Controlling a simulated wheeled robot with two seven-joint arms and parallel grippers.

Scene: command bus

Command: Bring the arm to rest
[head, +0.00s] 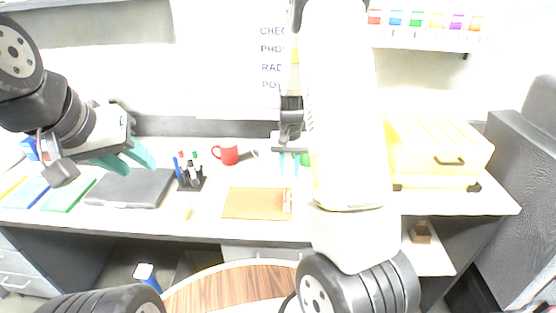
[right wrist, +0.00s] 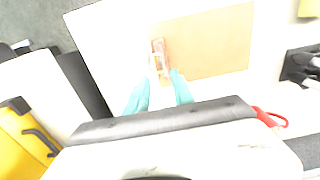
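My right arm crosses the middle of the head view, with its gripper (head: 289,165) pointing down over the desk. Its two teal fingers are apart. In the right wrist view the right gripper (right wrist: 160,85) is open with nothing between the fingers. The clip end of a tan clipboard (head: 252,203) lies just beyond its fingertips; the clipboard also shows in the right wrist view (right wrist: 210,42). My left gripper (head: 127,161) hangs above the black laptop-like slab at the left, with its teal fingers apart and nothing visible between them.
The desk holds a black closed slab (head: 130,188), a pen holder (head: 190,178), a red mug (head: 228,153) and colored folders (head: 68,193). A yellow case (head: 438,152) stands at the right. A shelf (head: 425,38) is above. A round wooden top (head: 225,287) is in front.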

